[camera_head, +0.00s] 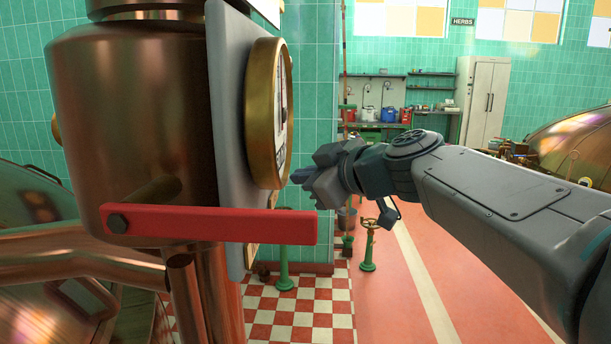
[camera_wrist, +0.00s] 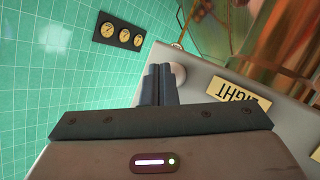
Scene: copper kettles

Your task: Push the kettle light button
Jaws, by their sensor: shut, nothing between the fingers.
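My gripper (camera_head: 302,178) points left toward the grey panel (camera_head: 228,70), just beside the brass-rimmed gauge (camera_head: 264,115) on it. In the wrist view, the shut, empty fingers (camera_wrist: 160,82) stand in front of a pale round knob-like button (camera_wrist: 178,72) on the grey panel. The fingers hide part of the button. I cannot tell whether they touch it. A yellow "LIGHT" label (camera_wrist: 240,96) sits on the panel to the right of the button. The button itself does not show in the head view.
A red lever (camera_head: 210,225) sticks out below the gauge, in front of the copper vessel (camera_head: 130,120). Green valve stands (camera_head: 285,250) rise from the floor behind. Several small gauges (camera_wrist: 120,34) hang on the green tiled wall. Open floor lies under my arm.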

